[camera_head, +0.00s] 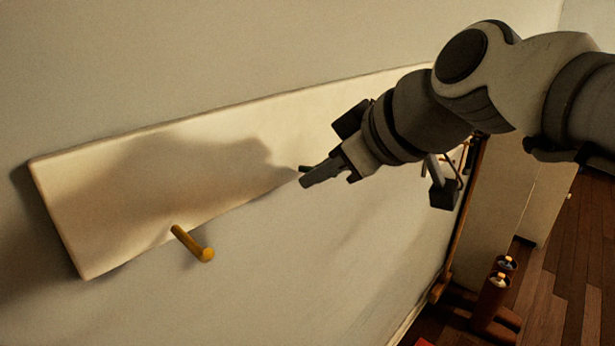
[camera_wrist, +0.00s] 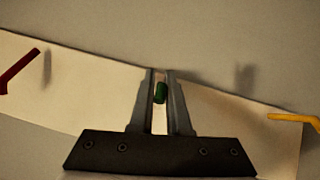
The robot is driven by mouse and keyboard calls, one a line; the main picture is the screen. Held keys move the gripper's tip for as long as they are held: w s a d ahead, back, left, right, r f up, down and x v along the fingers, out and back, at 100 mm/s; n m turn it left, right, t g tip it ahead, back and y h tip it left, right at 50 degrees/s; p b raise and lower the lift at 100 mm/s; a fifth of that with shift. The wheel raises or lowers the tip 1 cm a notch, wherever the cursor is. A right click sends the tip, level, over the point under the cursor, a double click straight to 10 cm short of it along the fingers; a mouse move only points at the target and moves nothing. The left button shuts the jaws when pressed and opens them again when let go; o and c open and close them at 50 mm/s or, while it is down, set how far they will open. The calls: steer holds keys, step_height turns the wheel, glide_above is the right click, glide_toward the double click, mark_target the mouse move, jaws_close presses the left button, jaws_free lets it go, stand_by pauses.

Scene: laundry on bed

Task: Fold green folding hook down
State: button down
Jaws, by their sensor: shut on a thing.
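The green folding hook (camera_wrist: 160,93) shows between the two fingers of my gripper (camera_wrist: 160,78) in the wrist view, in front of the white board. My gripper is shut on it. In the head view my gripper (camera_head: 303,180) reaches the board from the right, and a small dark piece by the fingertips may be the hook. Most of the hook is hidden by the fingers, so I cannot tell its angle. The white board (camera_head: 90,210) is fixed along the wall and also shows in the wrist view (camera_wrist: 80,95).
A yellow hook (camera_head: 192,243) sticks out from the board's lower edge at left; it also shows in the wrist view (camera_wrist: 295,119). A red hook (camera_wrist: 18,70) is at the wrist view's left. Wooden furniture (camera_head: 488,300) stands on the floor at lower right.

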steer(key=shift+s+f+t+y+b, duration=0.1)
steer(key=shift+f+t+y+b, duration=0.55)
steer(key=shift+b, duration=2.1)
steer(key=shift+r+t+y+b, duration=0.25)
steer(key=shift+t+b, duration=0.1)
steer(key=shift+b, duration=0.45)
steer(key=c, duration=0.9)
jaws_free()
steer(key=shift+p+v, duration=1.65)
steer(key=shift+v, duration=7.05)
